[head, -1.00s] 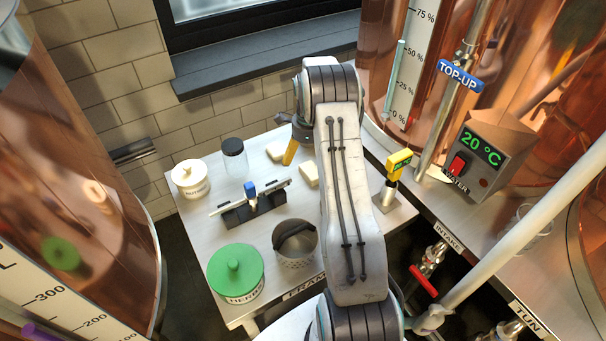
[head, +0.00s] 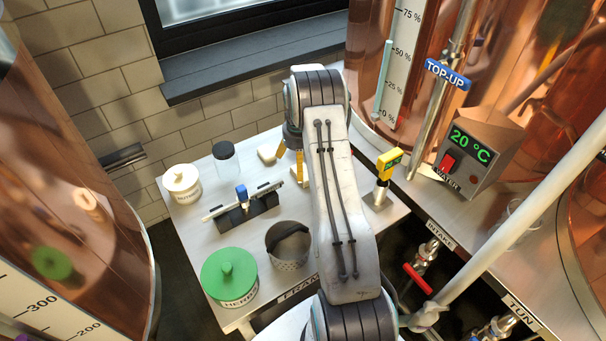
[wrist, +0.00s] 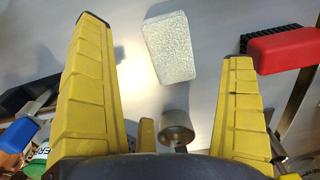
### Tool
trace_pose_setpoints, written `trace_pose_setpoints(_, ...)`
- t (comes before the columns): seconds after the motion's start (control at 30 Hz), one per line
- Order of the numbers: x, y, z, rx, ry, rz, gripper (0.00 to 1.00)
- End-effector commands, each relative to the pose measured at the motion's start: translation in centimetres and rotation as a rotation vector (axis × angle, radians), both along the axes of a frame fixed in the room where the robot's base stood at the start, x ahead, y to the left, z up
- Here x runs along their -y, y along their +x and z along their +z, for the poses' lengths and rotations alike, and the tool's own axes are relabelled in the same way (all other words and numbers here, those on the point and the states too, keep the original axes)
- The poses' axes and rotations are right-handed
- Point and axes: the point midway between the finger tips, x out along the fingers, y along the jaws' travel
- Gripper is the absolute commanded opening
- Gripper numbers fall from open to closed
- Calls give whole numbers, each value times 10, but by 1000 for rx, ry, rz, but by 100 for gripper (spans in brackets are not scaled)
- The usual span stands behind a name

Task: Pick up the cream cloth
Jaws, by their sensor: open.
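Two small cream pieces lie on the pale table in the head view. The far one (head: 268,154) is left of my gripper (head: 291,160); the near one (head: 296,183) is partly hidden by a yellow finger. I cannot tell from this view which is cloth. In the wrist view, a cream, rough-textured folded cloth (wrist: 170,48) lies flat and slightly tilted. It is ahead of and between the two yellow fingers of my gripper (wrist: 160,60), which is open and empty. I cannot tell for certain which head-view piece this is.
A rack (head: 248,213) with a blue clamp, a dark-lidded jar (head: 226,158), a white pot (head: 181,187), a metal basket (head: 289,262) and a green-lidded herb pot (head: 230,284) stand left and front. A red brush (wrist: 285,50) lies right of the cloth. A yellow-headed device (head: 388,162) stands right.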

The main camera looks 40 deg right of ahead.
Motion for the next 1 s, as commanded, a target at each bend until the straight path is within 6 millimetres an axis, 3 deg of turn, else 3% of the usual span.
trace_pose_setpoints(0.4, 3, -1, -44, -1, 0, 1, 99)
trace_pose_setpoints(0.8, 3, -1, -53, 1, 0, 2, 99)
trace_pose_setpoints(1.0, 3, -1, -53, 1, 0, 2, 82)
